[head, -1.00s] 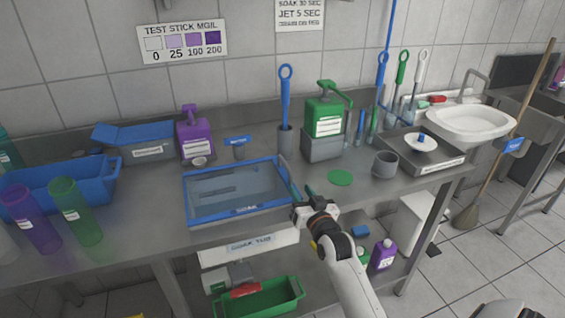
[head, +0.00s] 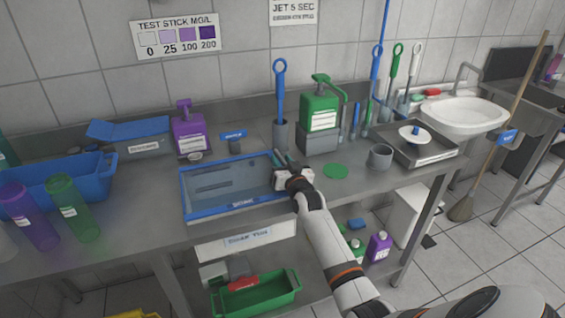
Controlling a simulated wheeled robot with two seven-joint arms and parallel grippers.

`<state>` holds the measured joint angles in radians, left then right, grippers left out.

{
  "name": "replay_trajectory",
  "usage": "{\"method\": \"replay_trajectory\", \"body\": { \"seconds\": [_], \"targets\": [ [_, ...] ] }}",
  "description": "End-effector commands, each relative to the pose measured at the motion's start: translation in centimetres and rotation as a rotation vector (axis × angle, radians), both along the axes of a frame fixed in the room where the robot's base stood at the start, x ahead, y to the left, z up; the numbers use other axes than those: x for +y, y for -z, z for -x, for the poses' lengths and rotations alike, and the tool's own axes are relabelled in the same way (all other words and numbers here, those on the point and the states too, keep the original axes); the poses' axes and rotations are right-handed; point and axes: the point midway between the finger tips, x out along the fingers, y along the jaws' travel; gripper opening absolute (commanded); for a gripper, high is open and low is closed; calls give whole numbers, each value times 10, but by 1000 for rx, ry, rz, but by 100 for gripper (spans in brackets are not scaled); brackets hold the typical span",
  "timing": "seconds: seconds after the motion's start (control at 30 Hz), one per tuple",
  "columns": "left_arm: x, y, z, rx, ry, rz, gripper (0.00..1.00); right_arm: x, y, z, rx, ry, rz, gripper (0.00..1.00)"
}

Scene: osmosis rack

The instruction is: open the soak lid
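The soak tub (head: 182,205) is a shallow tray with a blue-framed, see-through lid (head: 235,207) lying flat over it on the steel bench. A dark item shows through the lid. My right gripper (head: 284,160) is at the lid's right edge, its fingers pointing toward the back of the bench and seemingly apart. The gripper body hides part of the lid's right edge, so I cannot tell whether it touches the lid. My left gripper is not in view.
Behind the tub stand a purple pump bottle (head: 189,135), a blue brush in a holder (head: 280,100) and a green pump bottle (head: 319,110). To the right are a green disc (head: 335,171) and a grey cup (head: 380,157). A blue bin (head: 60,190) stands left.

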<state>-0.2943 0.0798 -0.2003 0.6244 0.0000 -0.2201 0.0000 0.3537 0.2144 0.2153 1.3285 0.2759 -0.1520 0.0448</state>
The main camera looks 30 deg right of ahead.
Motion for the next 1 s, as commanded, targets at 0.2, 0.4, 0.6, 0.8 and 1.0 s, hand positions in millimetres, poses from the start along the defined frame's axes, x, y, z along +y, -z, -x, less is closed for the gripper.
{"method": "replay_trajectory", "body": {
  "seconds": [0.2,0.4,0.6,0.8,1.0],
  "targets": [
    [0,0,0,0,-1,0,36,0,0,0,0,0,0,26],
    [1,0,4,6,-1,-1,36,1,0,0,0,-1,0,0],
    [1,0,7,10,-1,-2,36,1,0,0,1,-1,0,0],
    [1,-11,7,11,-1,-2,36,2,-13,0,6,-1,27,0],
    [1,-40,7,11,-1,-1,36,5,-49,-2,27,-2,120,0]
  ]
}}
